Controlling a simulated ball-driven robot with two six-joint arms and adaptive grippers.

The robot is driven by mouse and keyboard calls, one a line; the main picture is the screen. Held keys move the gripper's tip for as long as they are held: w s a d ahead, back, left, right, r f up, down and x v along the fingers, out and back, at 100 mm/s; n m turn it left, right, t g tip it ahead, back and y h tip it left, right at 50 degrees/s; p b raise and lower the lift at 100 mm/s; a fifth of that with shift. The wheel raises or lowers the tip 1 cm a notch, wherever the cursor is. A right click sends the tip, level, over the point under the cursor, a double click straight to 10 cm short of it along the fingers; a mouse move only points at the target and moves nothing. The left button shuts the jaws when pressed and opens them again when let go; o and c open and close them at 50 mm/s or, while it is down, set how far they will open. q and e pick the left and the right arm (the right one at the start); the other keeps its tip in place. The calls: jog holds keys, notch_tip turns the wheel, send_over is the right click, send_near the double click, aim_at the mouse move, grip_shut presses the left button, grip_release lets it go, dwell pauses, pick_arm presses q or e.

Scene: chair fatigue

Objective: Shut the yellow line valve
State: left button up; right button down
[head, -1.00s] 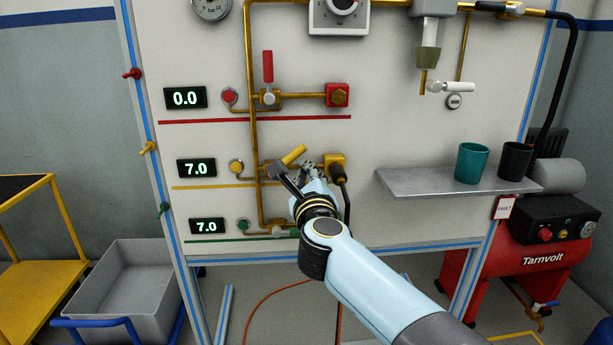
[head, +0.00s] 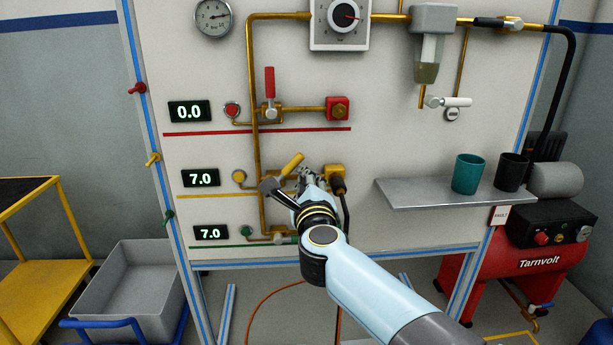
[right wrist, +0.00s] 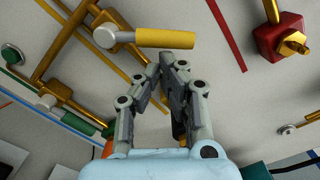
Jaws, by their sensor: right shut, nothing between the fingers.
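The yellow line valve has a yellow lever handle (head: 292,163) that slants up to the right in the head view. In the right wrist view the handle (right wrist: 165,38) lies across the picture, joined to a round grey hub (right wrist: 105,37). My right gripper (head: 308,175) is just right of and below the handle. In the right wrist view its fingertips (right wrist: 168,62) are shut and empty, close under the handle; I cannot tell whether they touch it. Part of my wrist hides the valve body in the head view. The yellow line display (head: 201,178) reads 7.0. My left gripper is out of view.
The red valve's handle (head: 270,83) stands upright above. The green line (head: 245,232) runs below. A yellow fitting (head: 334,171) with a black hose is close right of the gripper. A shelf (head: 420,192) with two cups juts out farther right.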

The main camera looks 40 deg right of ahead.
aim_at(292, 162)
jog(key=r+n+p, duration=0.1)
jog(key=p, duration=0.1)
jog(key=r+n+p, duration=0.1)
jog(key=n+p, duration=0.1)
jog(key=a+r+n+p, duration=0.1)
jog(key=n+p, duration=0.1)
jog(key=p, duration=0.1)
jog(key=shift+w+a, duration=0.1)
jog(key=shift+w, duration=0.3)
jog(key=shift+w+a+r+n+p, duration=0.15)
jog(key=shift+a+n+p, duration=0.1)
jog(key=shift+n+p, duration=0.45)
jog(key=shift+w+a+r+n+p, duration=0.15)
jog(key=shift+a+n+p, duration=0.1)
jog(key=shift+n+p, duration=0.45)
